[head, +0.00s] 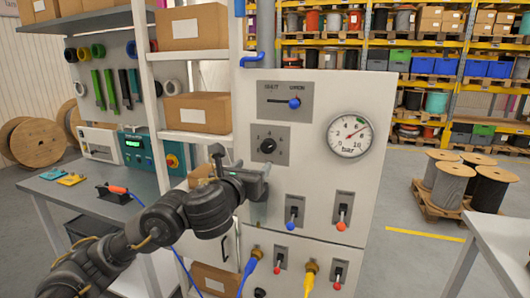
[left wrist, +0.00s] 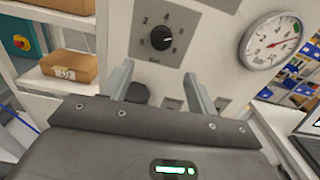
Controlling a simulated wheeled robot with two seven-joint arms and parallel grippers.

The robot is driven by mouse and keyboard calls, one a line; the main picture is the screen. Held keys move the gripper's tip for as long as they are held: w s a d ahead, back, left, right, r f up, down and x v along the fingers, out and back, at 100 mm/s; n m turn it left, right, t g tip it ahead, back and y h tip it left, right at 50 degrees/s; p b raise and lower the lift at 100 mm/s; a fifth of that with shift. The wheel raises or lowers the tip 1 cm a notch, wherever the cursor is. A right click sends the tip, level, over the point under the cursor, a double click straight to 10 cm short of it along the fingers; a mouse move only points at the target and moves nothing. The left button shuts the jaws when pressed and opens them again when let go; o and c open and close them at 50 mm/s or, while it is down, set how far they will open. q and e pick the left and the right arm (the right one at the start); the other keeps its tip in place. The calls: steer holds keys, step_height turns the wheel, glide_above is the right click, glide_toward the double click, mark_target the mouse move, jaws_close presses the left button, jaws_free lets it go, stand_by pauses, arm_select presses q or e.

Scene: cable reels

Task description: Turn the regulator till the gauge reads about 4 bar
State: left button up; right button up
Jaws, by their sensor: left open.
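The round white gauge (head: 350,135) is on the upper right of the light panel; it also shows in the left wrist view (left wrist: 272,42). Its red needle points up and right, seemingly between 6 and 8. A black knob (head: 268,146) on a grey plate with numbers sits left of the gauge, also in the left wrist view (left wrist: 161,38). My left gripper (head: 264,178) is open just below this plate. In the left wrist view a dark knob-like part (left wrist: 137,93) shows between the fingers, partly hidden. My right gripper is not in view.
A slider with a blue knob (head: 294,103) is above. Blue-tipped (head: 291,225) and red-tipped (head: 341,226) levers are lower on the panel, with blue (head: 250,265) and yellow (head: 310,274) plugs below. A shelf with boxes (head: 197,113) stands left.

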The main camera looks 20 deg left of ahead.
mark_target(267, 149)
arm_select(q)
steer(key=shift+m, duration=0.3)
steer(key=w, duration=0.6)
steer(key=w+r+b, duration=0.1)
steer(key=w, duration=0.2)
steer(key=shift+w+d, duration=0.25)
steer(key=shift+w, duration=0.05)
steer(key=shift+w+f, duration=0.1)
steer(key=shift+w, duration=0.5)
steer(key=shift+c, duration=0.4)
steer(key=c, duration=0.9)
